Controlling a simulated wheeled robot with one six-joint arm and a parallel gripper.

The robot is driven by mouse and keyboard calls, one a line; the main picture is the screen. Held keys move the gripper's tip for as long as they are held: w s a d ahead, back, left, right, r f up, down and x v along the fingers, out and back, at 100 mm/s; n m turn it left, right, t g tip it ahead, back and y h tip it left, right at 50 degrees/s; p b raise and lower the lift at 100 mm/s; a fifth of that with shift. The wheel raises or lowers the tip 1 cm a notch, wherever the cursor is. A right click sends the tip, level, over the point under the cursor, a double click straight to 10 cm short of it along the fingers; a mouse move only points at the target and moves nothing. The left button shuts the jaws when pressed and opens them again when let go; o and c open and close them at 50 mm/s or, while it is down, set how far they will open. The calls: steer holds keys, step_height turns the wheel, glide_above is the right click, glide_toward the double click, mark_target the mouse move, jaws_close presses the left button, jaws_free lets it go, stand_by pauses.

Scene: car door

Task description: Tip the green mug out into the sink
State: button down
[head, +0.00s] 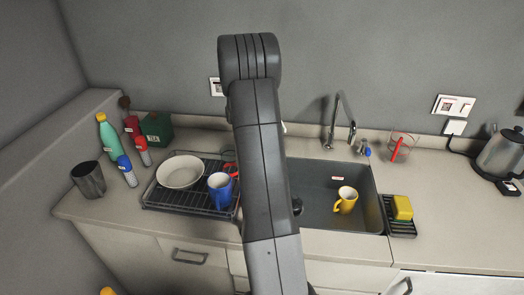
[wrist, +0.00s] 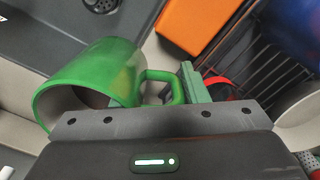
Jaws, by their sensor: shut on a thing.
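The green mug (wrist: 100,78) shows in the wrist view, with its open mouth toward the lower left and its handle toward the right. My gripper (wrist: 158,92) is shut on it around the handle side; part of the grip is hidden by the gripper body. In the head view my own arm hides the mug and gripper. The grey sink (head: 325,212) lies right of my arm in the head view. It also shows at the upper left of the wrist view (wrist: 45,40), with its drain. I cannot tell the mug's exact tilt or what is inside it.
A yellow mug (head: 346,200) stands in the sink below the faucet (head: 333,125). Left of the arm, a drying rack (head: 190,205) holds a white bowl (head: 181,171) and a blue mug (head: 220,186). An orange object (wrist: 196,22) lies near the mug in the wrist view.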

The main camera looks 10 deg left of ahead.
steer(key=shift+w+f, duration=0.35)
steer(key=shift+f, duration=0.2)
steer(key=shift+s+d+f+t+y+b, duration=0.2)
steer(key=shift+d+t+y+b, duration=0.2)
steer(key=shift+y+b, duration=0.45)
steer(key=shift+s+d+r+t+y+b, duration=0.3)
steer(key=shift+d+r+t+y+b, duration=0.3)
steer(key=shift+y+b, duration=0.65)
steer(key=shift+s+d+f+t+y+b, duration=0.15)
steer(key=shift+s+d+y+b, duration=0.1)
steer(key=shift+d+b, duration=0.7)
steer(key=shift+s+d+t+y+b, duration=0.15)
steer(key=shift+d+y+b, duration=0.2)
steer(key=shift+b, duration=0.95)
steer(key=shift+f+t+y+b, duration=0.25)
steer(key=shift+y+b, duration=0.35)
steer(key=shift+b, duration=0.85)
steer(key=shift+d+f+t+y+b, duration=0.15)
steer(key=shift+t+y+b, duration=0.25)
steer(key=shift+y+b, duration=0.65)
steer(key=shift+a+f+t+y+b, duration=0.1)
steer(key=shift+t+y+b, duration=0.3)
steer(key=shift+b, duration=1.1)
steer(key=shift+r, duration=0.15)
